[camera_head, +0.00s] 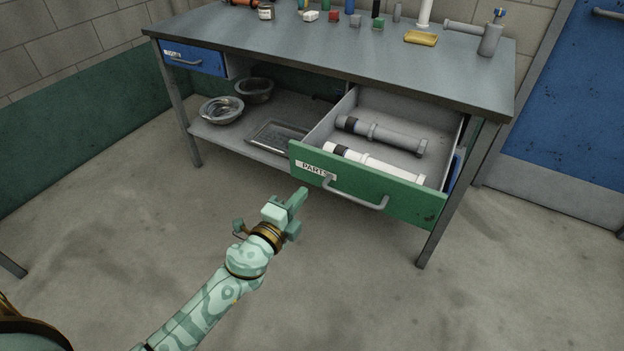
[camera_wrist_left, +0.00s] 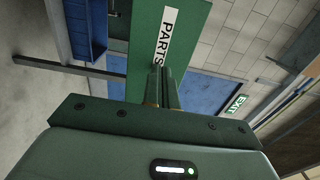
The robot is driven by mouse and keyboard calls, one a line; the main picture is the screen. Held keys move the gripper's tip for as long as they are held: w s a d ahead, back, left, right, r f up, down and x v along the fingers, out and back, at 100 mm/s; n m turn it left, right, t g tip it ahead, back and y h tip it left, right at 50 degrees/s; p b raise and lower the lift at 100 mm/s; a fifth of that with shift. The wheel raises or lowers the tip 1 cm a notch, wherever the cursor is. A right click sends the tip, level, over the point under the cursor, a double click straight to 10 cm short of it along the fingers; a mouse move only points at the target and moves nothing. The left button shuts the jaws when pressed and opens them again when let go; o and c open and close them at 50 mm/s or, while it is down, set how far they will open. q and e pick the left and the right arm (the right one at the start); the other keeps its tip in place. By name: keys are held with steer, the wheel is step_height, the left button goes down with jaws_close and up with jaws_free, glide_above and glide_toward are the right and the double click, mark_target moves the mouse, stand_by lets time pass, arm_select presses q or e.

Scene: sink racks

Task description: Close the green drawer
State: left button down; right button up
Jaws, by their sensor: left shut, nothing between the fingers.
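The green drawer (camera_head: 412,203) is pulled out of the right side of the grey workbench. It has a "PARTS" label and a grey bar handle (camera_head: 352,196) on its front. Two pipe fittings, a grey one (camera_head: 383,135) and a white one (camera_head: 375,164), lie inside it. My left gripper (camera_head: 302,193) is shut and empty, just in front of the drawer's left end and near its lower edge. In the left wrist view the green drawer front (camera_wrist_left: 142,62) and its label are close beyond the fingers. Whether the fingertips touch it is unclear. My right gripper is not in view.
The workbench (camera_head: 290,38) holds several small items and a yellow sponge (camera_head: 420,38). A blue drawer (camera_head: 193,58) is at its left. Metal bowls (camera_head: 221,110) and a tray (camera_head: 272,140) sit on the lower shelf. The floor in front is clear. A blue door (camera_head: 575,90) stands right.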

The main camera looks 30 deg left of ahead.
mark_target(320, 172)
arm_select(q)
steer(key=w, duration=0.6)
steer(key=shift+w, duration=0.3)
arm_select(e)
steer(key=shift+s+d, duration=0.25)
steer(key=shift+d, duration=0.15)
arm_select(q)
steer(key=shift+d, duration=0.1)
